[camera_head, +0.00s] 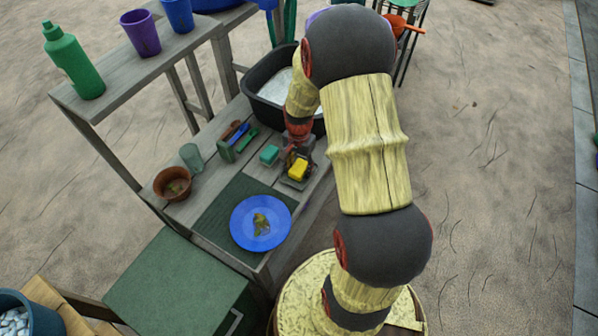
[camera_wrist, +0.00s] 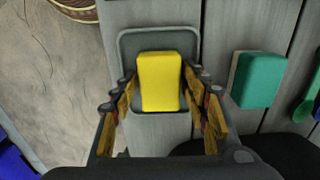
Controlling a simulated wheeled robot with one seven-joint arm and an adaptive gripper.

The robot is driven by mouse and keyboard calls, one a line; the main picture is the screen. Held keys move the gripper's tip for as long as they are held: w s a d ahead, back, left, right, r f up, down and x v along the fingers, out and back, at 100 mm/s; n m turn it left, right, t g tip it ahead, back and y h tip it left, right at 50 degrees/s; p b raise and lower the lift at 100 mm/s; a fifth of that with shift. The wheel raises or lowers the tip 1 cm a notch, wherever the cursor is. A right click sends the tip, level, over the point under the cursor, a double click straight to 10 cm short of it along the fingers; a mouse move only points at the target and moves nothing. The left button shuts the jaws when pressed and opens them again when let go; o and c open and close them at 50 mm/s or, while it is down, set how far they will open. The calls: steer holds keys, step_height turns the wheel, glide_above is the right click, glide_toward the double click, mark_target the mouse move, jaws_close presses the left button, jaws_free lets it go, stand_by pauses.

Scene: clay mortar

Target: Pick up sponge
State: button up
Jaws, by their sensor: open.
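A yellow sponge (camera_wrist: 160,82) lies on a small grey tray (camera_wrist: 158,42) on the wooden bench. In the head view the yellow sponge (camera_head: 298,170) is partly visible below my wrist. My gripper (camera_wrist: 160,88) is open, with one finger on each side of the yellow sponge. I see small gaps between fingers and sponge; I cannot tell how far the tips reach down. A teal sponge-like block with a paler side (camera_wrist: 259,80) lies to the right, outside the fingers. This teal block also shows in the head view (camera_head: 269,155).
A green utensil (camera_wrist: 307,98) lies beyond the teal block. On the bench are a blue plate (camera_head: 243,238), a terracotta pot (camera_head: 172,184), a greenish cup (camera_head: 192,157) and small tools. A black basin (camera_head: 262,75) stands behind. A shelf (camera_head: 130,75) holds a bottle and cups.

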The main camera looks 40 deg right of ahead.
mark_target(299, 167)
steer(key=shift+r, duration=0.1)
steer(key=shift+c, duration=0.4)
steer(key=c, duration=0.6)
steer(key=shift+r+p, duration=0.35)
steer(key=shift+r, duration=0.1)
step_height(299, 167, up, 2)
steer(key=shift+r+p, duration=0.1)
steer(key=shift+p, duration=0.55)
steer(key=s+a+r+p, duration=0.1)
steer(key=s+a+r, duration=0.1)
steer(key=s+r, duration=0.1)
steer(key=s+a+r+p, duration=0.2)
steer(key=s+a+r, duration=0.1)
steer(key=s, duration=0.1)
steer(key=s+a+r+p, duration=0.2)
steer(key=s+r, duration=0.2)
steer(key=shift+s+a, duration=0.35)
steer(key=shift+f, duration=0.1)
